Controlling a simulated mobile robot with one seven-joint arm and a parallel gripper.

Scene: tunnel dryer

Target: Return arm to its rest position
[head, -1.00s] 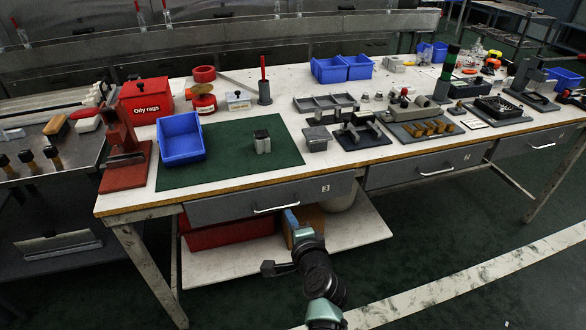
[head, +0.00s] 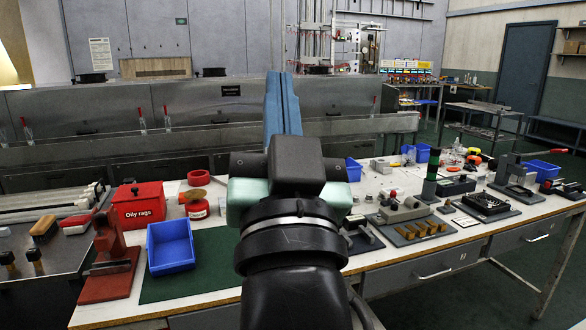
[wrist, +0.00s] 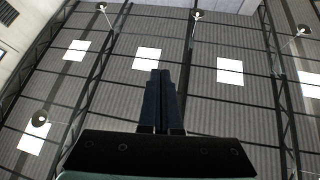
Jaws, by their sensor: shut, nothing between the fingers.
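My gripper (head: 283,104) stands raised in front of the head camera, its blue fingers pointing up. In the wrist view my gripper (wrist: 161,88) shows its two dark fingers side by side, closed together with nothing between them. My arm covers the middle of the workbench (head: 205,315) in the head view, so the right part of the green mat (head: 215,250) and what stands there are hidden.
On the bench are a blue bin (head: 171,247), a red oily rags box (head: 138,205), a red press-like stand (head: 110,262) and a fixture with brass-coloured parts (head: 420,228). A long metal dryer housing (head: 200,105) runs behind. The air around the raised gripper looks clear.

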